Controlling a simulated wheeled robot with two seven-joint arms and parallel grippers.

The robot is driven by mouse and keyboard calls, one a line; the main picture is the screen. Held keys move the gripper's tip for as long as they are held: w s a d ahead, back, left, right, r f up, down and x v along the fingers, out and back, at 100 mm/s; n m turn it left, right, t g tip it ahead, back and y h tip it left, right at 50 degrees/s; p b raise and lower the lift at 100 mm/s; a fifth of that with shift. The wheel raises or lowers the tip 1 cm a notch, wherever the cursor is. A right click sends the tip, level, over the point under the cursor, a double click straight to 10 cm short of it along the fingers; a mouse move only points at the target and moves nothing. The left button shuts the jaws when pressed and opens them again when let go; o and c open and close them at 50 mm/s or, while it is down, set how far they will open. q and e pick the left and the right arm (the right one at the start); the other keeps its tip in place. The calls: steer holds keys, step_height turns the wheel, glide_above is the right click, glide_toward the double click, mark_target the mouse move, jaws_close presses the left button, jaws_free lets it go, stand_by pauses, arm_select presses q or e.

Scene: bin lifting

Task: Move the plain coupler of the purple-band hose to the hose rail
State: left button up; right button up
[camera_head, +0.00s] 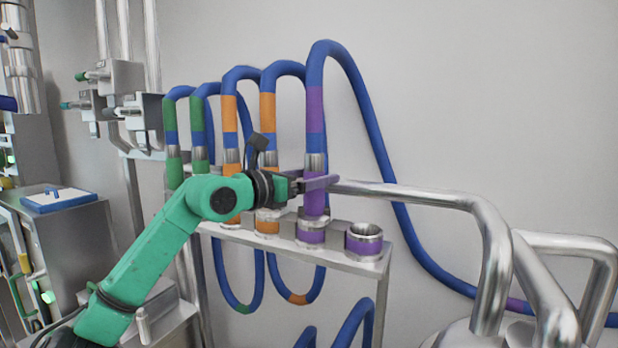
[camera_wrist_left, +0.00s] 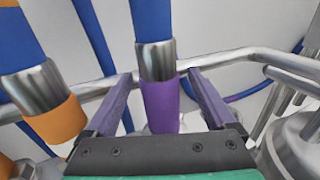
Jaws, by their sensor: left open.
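The purple-band hose (camera_head: 315,70) is blue with a purple band and arches over the steel shelf. Its near end has a steel ferrule and a purple coupler (camera_head: 314,206), upright on a purple-ringed socket (camera_head: 310,235). My left gripper (camera_head: 315,184) is open at the coupler's upper part. In the left wrist view, the two purple fingers (camera_wrist_left: 160,80) stand on either side of the coupler (camera_wrist_left: 160,104), with visible gaps. The hose's other run drops behind the steel pipe to the lower right, where a second purple band (camera_head: 517,305) shows. My right gripper is not in view.
An empty purple-ringed socket (camera_head: 364,240) stands on the shelf (camera_head: 345,262), right of the coupler. Orange-band (camera_head: 268,110) and green-band (camera_head: 197,115) hoses stand close on the left. A bent steel pipe (camera_head: 420,194) runs right from behind the gripper.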

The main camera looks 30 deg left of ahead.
arm_select(q)
steer(key=shift+s+a+f+b, duration=0.1)
steer(key=shift+s+f+b, duration=0.05)
steer(key=shift+s+b, duration=0.15)
steer(key=b+v, duration=0.9)
steer(key=v, duration=0.5)
steer(key=shift+r+b, duration=0.25)
steer(key=shift+b, duration=0.1)
